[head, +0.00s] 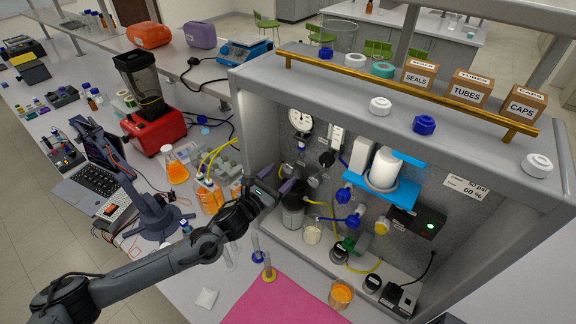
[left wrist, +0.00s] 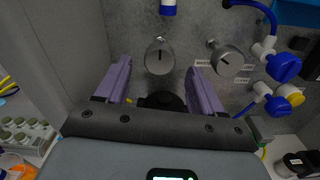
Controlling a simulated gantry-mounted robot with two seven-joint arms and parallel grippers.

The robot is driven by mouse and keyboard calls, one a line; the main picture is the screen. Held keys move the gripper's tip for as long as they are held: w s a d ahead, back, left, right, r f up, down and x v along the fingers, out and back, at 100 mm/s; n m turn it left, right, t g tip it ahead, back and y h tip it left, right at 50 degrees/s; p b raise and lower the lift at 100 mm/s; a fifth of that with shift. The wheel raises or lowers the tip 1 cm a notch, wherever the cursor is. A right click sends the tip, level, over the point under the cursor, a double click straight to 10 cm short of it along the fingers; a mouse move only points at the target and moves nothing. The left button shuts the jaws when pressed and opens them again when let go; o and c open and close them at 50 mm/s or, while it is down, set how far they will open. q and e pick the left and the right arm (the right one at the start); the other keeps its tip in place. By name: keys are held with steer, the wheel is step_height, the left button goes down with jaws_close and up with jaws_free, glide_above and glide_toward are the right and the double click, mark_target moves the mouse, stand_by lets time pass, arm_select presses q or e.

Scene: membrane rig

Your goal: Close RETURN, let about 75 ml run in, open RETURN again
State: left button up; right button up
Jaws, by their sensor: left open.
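My left gripper (head: 276,180) is open at the left opening of the membrane rig (head: 258,110). In the left wrist view its two purple fingers (left wrist: 160,88) stand apart, with nothing between their tips. A grey round knob (left wrist: 158,55) with a dark pointer mark lies straight beyond them on the rig's back panel. A second grey knob (left wrist: 226,60) sits to its right, with small labels nearby that are too small to read. I cannot tell which knob is RETURN. A dark-topped vessel (head: 293,213) stands below the gripper. My right gripper is not in view.
Blue valves (head: 344,194) and a yellow knob (head: 382,227) sit right of the gripper. A beaker of orange liquid (head: 341,294) stands in front of the rig. Measuring cylinders (head: 268,268) stand by the pink mat (head: 275,305).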

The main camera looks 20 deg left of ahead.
mark_target(287, 170)
arm_select(q)
steer(key=shift+p+x, duration=0.35)
steer(key=shift+x, duration=2.1)
steer(key=c, duration=1.1)
